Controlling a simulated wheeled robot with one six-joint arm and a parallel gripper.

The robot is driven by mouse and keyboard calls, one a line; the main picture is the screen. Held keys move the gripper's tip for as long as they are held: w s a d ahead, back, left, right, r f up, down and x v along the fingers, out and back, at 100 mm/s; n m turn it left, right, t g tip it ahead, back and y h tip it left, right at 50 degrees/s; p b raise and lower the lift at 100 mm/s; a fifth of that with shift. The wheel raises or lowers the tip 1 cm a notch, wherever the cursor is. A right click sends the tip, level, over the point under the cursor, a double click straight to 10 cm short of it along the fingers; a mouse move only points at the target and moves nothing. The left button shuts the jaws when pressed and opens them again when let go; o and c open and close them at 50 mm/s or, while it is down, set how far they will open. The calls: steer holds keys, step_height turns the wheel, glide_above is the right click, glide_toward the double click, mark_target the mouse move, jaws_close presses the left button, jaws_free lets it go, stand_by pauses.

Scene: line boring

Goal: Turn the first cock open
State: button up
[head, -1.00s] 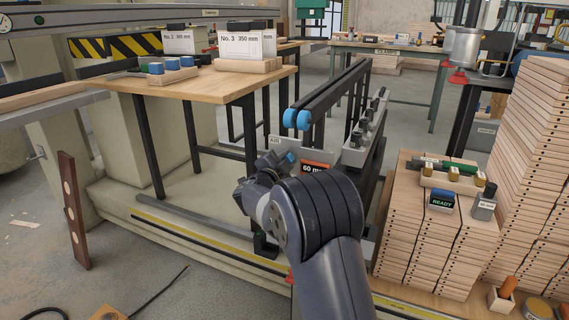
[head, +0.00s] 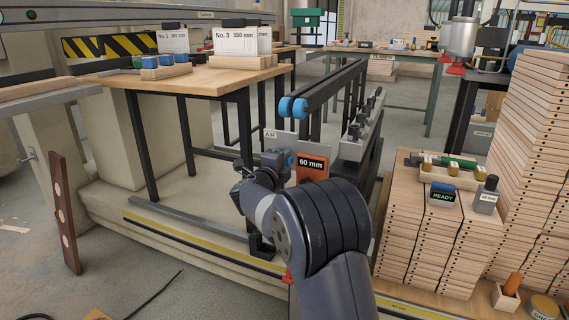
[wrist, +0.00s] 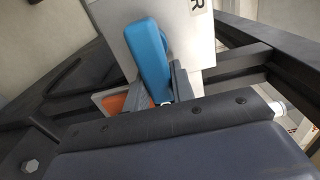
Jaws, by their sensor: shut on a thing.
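A blue cock handle (wrist: 150,58) stands in front of a pale plate (wrist: 188,30) in the wrist view, with one letter of the plate's label in sight. In the head view this plate (head: 271,134) reads AIR, and the blue handle (head: 290,158) shows just right of my gripper (head: 276,160). My gripper is shut on the handle. In the wrist view a grey finger (wrist: 181,80) lies against the handle's lower right side. The other finger and the cock's body are mostly hidden, and I cannot tell how far the cock is turned.
An orange 60 mm sign (head: 312,168) hangs right beside my gripper. A wooden table (head: 190,80) stands to the left, and stacked boards (head: 430,240) stand to the right.

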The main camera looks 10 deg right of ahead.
steer(key=shift+f, duration=0.1)
stand_by(0.3)
steer(key=o, duration=1)
steer(key=p+v, duration=0.2)
steer(key=v, duration=0.9)
steer(key=shift+d+p, duration=0.1)
steer(key=shift+p, duration=0.2)
steer(key=shift+w, duration=0.1)
steer(key=b+x, duration=0.2)
steer(key=x, duration=0.8)
steer(key=shift+w+d+b, duration=0.25)
steer(key=shift+b, duration=0.1)
steer(key=shift+r, duration=0.2)
steer(key=shift+a+f, duration=0.1)
